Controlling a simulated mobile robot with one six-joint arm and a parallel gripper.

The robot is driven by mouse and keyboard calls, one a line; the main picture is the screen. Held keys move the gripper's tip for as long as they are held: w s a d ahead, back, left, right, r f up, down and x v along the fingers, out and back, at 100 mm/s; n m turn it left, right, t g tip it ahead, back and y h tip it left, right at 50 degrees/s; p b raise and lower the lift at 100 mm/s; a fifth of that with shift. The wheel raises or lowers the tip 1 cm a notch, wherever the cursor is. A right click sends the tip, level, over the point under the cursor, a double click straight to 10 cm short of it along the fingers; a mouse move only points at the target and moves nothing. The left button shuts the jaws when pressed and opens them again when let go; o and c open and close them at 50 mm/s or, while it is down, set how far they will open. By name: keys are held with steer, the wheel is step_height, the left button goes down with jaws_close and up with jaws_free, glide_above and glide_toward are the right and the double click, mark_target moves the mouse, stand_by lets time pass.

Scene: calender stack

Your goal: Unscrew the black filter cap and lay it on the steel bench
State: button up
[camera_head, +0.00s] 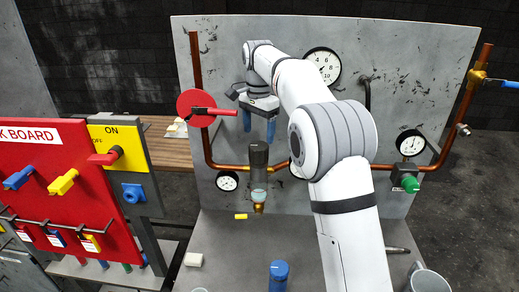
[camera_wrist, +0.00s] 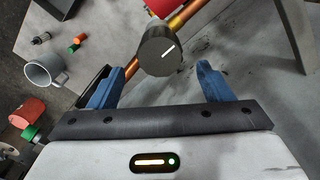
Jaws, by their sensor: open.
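The black filter cap (camera_head: 258,155) sits on top of the clear filter bowl (camera_head: 258,180), upright at the copper pipe in front of the grey panel. In the wrist view the cap (camera_wrist: 158,52) shows as a dark round top with a white line mark. My gripper (camera_head: 259,130) points down above the cap, its blue fingers apart and empty. In the wrist view the fingertips of my gripper (camera_wrist: 154,72) stand to the left and right of the cap, with gaps on both sides. The steel bench (camera_head: 228,245) lies below in front of the panel.
A red disc with a handle (camera_head: 197,108) is close left of my gripper. The red lock board (camera_head: 60,190) stands at left.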

mark_target(259, 145)
steer(key=m, duration=1)
steer(key=shift+f+b, duration=1.7)
steer(key=shift+f, duration=1.8)
steer(key=shift+c, duration=0.4)
